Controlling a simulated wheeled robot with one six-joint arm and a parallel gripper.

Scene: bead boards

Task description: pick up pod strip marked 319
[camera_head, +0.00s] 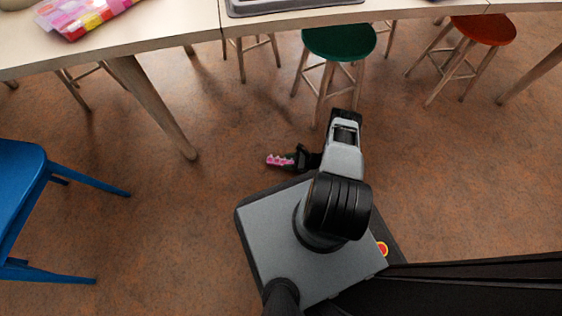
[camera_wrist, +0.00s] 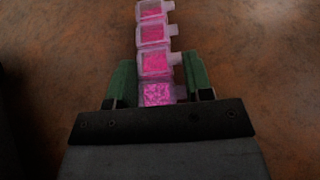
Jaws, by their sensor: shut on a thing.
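A strip of clear square pods with pink contents, the pod strip (camera_wrist: 155,62), runs up from between my gripper's fingers in the wrist view. In the head view the pod strip (camera_head: 279,160) sticks out to the left of my gripper (camera_head: 299,159). My gripper (camera_wrist: 156,88) is shut on the near end of the strip, with a green finger on each side of it. The fingers and the gripper body cover the nearest part of the strip. No number 319 can be read in either view.
A pale table (camera_head: 180,35) with slanted legs spans the back, with a grey tray (camera_head: 292,11) and a colourful packet (camera_head: 80,14) on it. A green stool (camera_head: 339,42), a red stool (camera_head: 484,29) and a blue chair (camera_head: 20,190) stand around. Brown floor left of my base is clear.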

